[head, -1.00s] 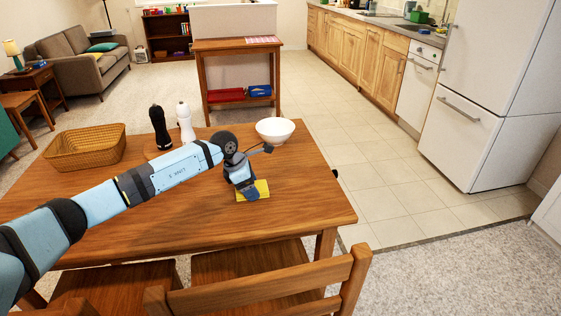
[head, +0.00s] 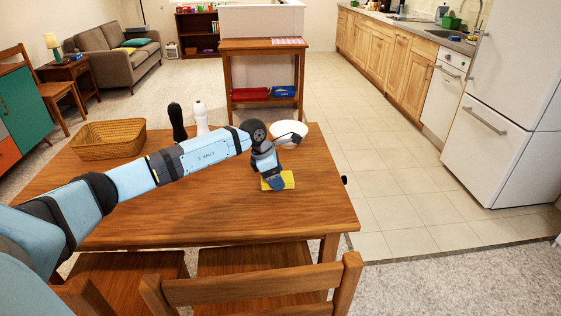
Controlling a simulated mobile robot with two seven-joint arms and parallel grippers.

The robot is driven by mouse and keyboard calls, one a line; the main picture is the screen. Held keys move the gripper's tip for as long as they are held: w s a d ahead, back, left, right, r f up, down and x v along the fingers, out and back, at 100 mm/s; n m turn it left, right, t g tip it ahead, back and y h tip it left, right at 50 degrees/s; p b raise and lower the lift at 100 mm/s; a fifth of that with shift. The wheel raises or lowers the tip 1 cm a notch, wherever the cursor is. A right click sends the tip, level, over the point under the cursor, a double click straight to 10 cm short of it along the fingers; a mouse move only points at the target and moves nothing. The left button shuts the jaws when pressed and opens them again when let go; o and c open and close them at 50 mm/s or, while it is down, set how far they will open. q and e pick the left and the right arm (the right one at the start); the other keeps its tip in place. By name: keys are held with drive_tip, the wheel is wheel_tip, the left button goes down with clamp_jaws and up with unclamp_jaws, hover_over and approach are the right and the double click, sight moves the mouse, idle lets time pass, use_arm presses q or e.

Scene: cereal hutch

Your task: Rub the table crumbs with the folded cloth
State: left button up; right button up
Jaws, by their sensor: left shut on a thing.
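The folded cloth (head: 288,180) is yellow and lies flat at the right part of the wooden table (head: 220,215). The crumbs cannot be made out; any under the cloth or gripper are hidden. My right gripper is not in view.
A white bowl (head: 288,134) stands just behind my left gripper. A black mill (head: 177,122), a white mill (head: 200,118) and a wicker basket (head: 108,139) stand along the back edge. Chairs (head: 255,293) stand at the front. The front right tabletop is clear.

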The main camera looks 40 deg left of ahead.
use_arm(q)
drive_tip(key=shift+w+r+p, duration=0.1)
drive_tip(key=shift+r+p, duration=0.9)
drive_tip(key=shift+r, duration=1.15)
